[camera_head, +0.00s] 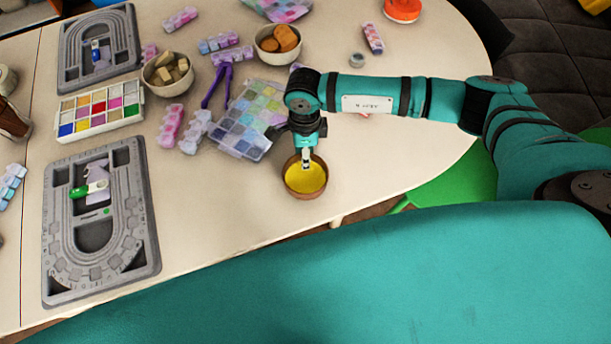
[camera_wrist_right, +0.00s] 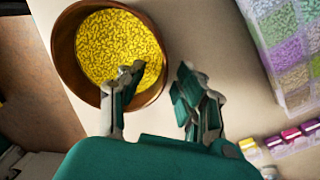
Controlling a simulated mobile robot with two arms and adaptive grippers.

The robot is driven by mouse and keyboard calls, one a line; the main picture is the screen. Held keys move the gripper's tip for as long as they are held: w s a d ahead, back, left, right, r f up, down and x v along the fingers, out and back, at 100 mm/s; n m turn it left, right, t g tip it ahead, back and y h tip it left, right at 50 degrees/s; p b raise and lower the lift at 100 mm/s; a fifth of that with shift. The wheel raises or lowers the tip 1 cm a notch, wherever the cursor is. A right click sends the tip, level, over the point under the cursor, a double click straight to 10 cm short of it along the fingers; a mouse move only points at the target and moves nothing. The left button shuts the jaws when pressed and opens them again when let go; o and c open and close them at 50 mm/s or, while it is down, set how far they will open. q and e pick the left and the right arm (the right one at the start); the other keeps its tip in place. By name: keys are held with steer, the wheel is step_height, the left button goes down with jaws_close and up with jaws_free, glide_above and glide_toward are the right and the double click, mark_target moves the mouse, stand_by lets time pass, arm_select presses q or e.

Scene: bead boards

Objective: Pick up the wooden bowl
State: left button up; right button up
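The wooden bowl (camera_head: 288,186) stands upright near the table's front edge and holds yellow beads (camera_head: 308,181). It also shows at the upper left of the right wrist view (camera_wrist_right: 64,50). My right gripper (camera_head: 306,160) points down over the bowl's rim in the head view. In the right wrist view the gripper (camera_wrist_right: 160,82) has its two fingers apart, one over the inside of the bowl and the other outside the rim. A gap shows between the fingers and the bowl wall; contact cannot be told. My left gripper is in neither view.
A bead case (camera_head: 250,119) lies behind and left of the bowl. Two cream bowls (camera_head: 166,88) (camera_head: 278,45), several small bead boxes and grey bead boards (camera_head: 150,240) stand further left and back. A green seat (camera_head: 455,192) is beyond the table edge. The table right of the bowl is mostly clear.

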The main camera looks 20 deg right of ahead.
jaws_close()
steer(key=shift+r, duration=0.1)
